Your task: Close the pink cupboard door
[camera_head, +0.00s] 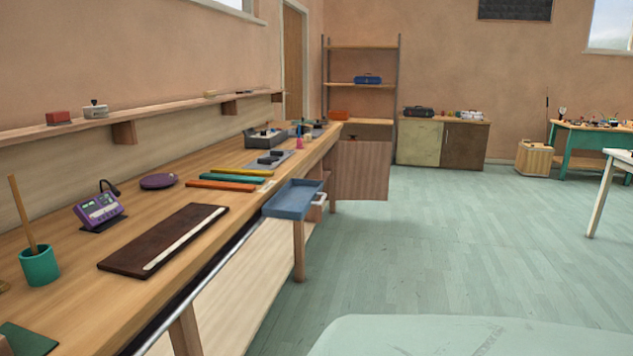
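A pinkish-brown wooden door panel (362,171) stands out at the far end of the long workbench, just below the tall open shelf unit. It looks swung open, with its broad face toward me. It is the only door here with a pinkish tone. Its hinge and the cupboard inside are hidden from this angle. My gripper is not in view.
The long workbench (165,251) runs along the left, with a blue drawer (291,200) pulled out over the floor. A low two-door cabinet (441,144) stands by the back wall. The green floor (430,240) in the middle is clear. A white table leg (600,200) is at right.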

